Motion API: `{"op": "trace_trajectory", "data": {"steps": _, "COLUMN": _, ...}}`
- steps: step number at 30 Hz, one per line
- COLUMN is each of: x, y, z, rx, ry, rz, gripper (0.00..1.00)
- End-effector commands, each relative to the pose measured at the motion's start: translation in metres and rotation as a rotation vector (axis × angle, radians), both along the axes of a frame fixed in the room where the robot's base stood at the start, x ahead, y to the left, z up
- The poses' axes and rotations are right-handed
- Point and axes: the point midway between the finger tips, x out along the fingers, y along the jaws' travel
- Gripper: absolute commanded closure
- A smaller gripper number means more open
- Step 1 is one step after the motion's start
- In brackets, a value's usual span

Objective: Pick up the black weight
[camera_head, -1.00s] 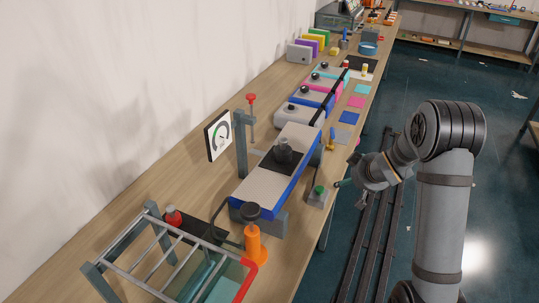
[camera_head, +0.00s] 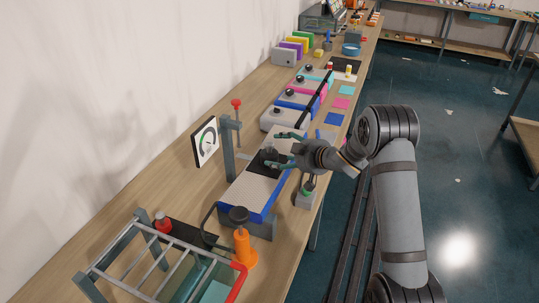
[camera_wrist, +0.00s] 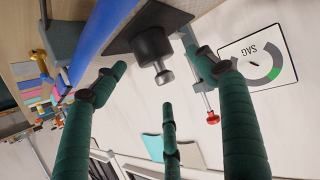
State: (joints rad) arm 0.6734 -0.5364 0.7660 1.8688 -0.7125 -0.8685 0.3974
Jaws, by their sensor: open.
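The black weight (camera_head: 269,154) stands on a black square pad (camera_head: 254,167) on the long pale platform with a blue edge (camera_head: 234,209). In the wrist view the weight (camera_wrist: 151,42) is a dark cylinder with a lighter knob, seen between the spread fingers. My gripper (camera_head: 277,149) has dark green fingers and is open, close to the weight from the right in the head view. It also shows in the wrist view (camera_wrist: 160,68). The fingers look spread around the knob end; I cannot tell whether any finger touches it.
A dial gauge (camera_head: 205,141) and a grey post with a red-topped screw (camera_head: 236,104) stand just left of the platform. A green-button box (camera_head: 307,195) is at the right.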

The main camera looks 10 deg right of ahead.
Motion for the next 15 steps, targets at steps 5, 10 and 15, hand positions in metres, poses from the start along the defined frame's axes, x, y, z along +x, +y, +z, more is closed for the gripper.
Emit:
{"op": "trace_trajectory", "data": {"steps": 5, "x": 0.019, "y": 0.011, "z": -0.007, "rx": 0.001, "ry": 0.003, "rz": 0.002, "gripper": 0.29}}
{"op": "trace_trajectory", "data": {"steps": 10, "x": 0.033, "y": 0.019, "z": -0.017, "rx": 0.0, "ry": 0.0, "rz": 0.002, "gripper": 0.29}}
{"op": "trace_trajectory", "data": {"steps": 15, "x": 0.035, "y": 0.02, "z": -0.02, "rx": -0.001, "ry": 0.0, "rz": 0.001, "gripper": 0.29}}
